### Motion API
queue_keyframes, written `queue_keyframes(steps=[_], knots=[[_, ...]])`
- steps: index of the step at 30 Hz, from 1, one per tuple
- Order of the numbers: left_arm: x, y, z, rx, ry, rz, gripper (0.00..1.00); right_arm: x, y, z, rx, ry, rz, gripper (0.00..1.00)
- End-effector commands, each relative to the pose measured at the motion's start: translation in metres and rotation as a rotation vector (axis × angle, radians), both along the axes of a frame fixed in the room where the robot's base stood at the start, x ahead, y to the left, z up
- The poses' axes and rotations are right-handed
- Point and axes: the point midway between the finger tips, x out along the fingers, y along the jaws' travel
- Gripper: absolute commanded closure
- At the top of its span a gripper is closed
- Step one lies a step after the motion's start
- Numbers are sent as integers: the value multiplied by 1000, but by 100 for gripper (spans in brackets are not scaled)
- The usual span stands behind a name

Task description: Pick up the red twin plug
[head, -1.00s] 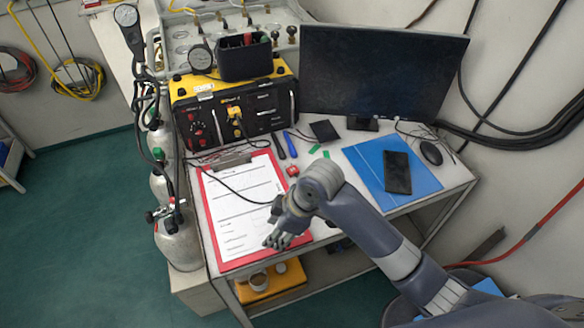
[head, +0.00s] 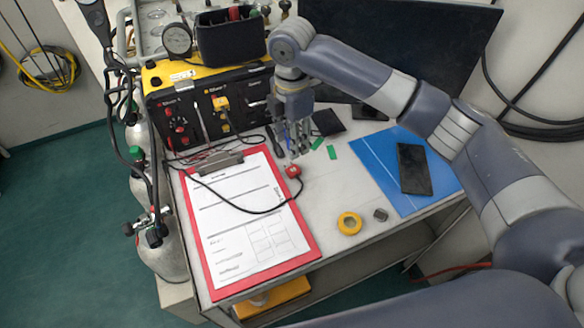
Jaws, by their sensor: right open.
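The red twin plug (head: 293,171) lies on the grey table by the right edge of the red clipboard (head: 208,272). A black cable runs from it across the white sheet. My right gripper (head: 294,152) points down with open fingers just beyond the plug, close to it in the picture. It holds nothing that I can see. I cannot tell its exact height over the table. My left gripper is out of view.
A black and yellow panel box (head: 187,118) stands at the back left. A blue folder (head: 378,165) with a black phone (head: 414,169) lies to the right. A yellow tape roll (head: 349,223) and small dark block (head: 380,215) lie in front. Gas cylinders (head: 160,245) stand at left.

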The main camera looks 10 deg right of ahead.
Motion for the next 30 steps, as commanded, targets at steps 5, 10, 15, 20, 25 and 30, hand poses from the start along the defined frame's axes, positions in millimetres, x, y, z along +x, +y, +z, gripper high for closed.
queue_keyframes(steps=[5,10,15,20,25,30], knots=[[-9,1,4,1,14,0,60,-1,-1,-28,-1,3,-2,58],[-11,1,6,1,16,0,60,0,-1,-41,0,0,-2,58],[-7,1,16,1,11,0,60,-2,-3,-62,-1,3,-4,58],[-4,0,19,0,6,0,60,-2,-3,-84,0,1,-2,58],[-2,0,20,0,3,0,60,-1,-3,-92,1,-3,-1,58],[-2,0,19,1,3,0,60,-1,-3,-92,1,-2,-1,65]])
